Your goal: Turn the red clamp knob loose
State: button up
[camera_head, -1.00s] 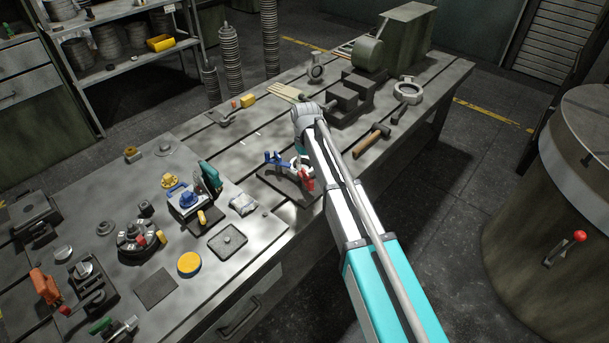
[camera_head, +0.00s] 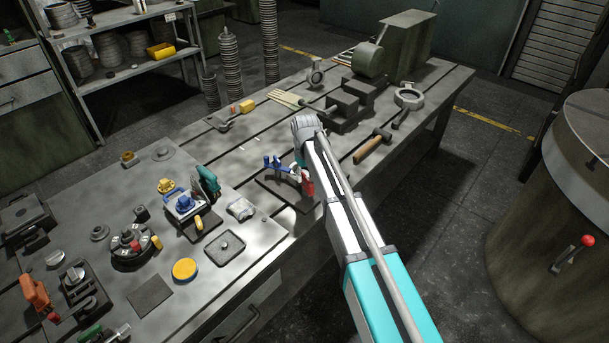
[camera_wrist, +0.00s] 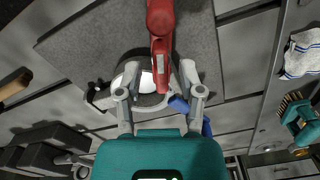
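A red clamp part, apparently the knob with its handle (camera_head: 307,186), stands on a dark plate on the bench beside a pale ring-shaped casting (camera_head: 295,171) and a blue part (camera_head: 272,162). The pale casting (camera_wrist: 147,82) lies behind the fingers. In the head view my arm hides the gripper.
A striped cloth (camera_head: 240,209), a blue-and-yellow fixture (camera_head: 184,203) and a grey tray (camera_head: 225,248) stand to the left. A hammer (camera_head: 372,147) and dark blocks (camera_head: 345,107) lie beyond my arm. A drum with a red-knobbed lever (camera_head: 588,240) stands right.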

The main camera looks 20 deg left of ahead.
grip_shut()
jog(key=shift+w+a, duration=0.1)
jog(key=shift+a, duration=0.1)
jog(key=shift+d, duration=0.2)
